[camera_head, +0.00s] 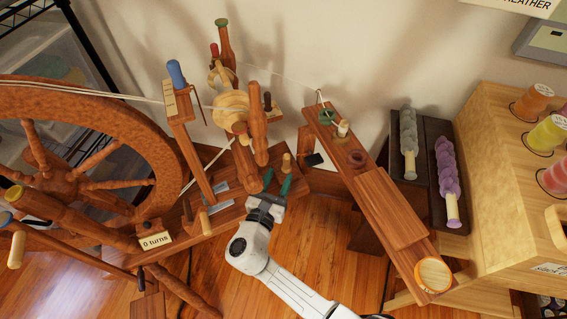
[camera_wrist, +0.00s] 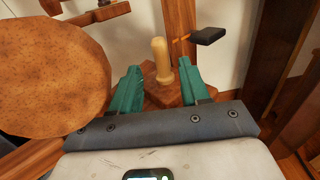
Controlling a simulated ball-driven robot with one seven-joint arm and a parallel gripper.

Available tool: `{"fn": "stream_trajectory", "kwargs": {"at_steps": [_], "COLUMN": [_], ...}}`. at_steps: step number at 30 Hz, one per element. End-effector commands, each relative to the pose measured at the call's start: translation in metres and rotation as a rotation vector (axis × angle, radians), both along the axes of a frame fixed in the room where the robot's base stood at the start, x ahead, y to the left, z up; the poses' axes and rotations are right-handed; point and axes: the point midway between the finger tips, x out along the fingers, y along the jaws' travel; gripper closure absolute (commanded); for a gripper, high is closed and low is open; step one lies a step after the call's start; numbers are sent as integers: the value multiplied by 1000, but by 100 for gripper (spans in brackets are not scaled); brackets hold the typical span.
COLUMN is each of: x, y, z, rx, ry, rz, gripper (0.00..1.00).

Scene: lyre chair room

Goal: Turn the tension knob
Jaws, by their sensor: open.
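A pale wooden peg-shaped knob (camera_head: 287,162), which appears to be the tension knob, stands at the right end of the spinning wheel's wooden base (camera_head: 226,214). My gripper (camera_head: 278,179) has green fingers and is open just in front of this knob. In the wrist view the knob (camera_wrist: 161,60) stands upright on a wooden block, in the gap between the fingertips of my gripper (camera_wrist: 158,74). The fingers look apart from it on both sides, and nothing is held. A card reading "0 turns" (camera_head: 155,241) is on the wheel's base.
The large drive wheel (camera_head: 110,120) is at the left. A round wooden part (camera_wrist: 55,80) fills the wrist view's left side. A narrow bench (camera_head: 385,205) stands to the right, beside a shelf of spools (camera_head: 510,190).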

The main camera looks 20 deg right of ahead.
Motion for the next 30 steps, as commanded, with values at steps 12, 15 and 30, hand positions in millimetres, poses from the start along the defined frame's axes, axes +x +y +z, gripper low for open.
{"fn": "stream_trajectory", "kwargs": {"at_steps": [12, 15, 30], "x": [-26, -26, -26], "y": [23, 22, 22], "z": [0, 0, 0], "rx": [1, 1, 1], "ry": [-1, -1, -1], "rz": [-1, -1, -1], "gripper": [55, 55, 55]}}
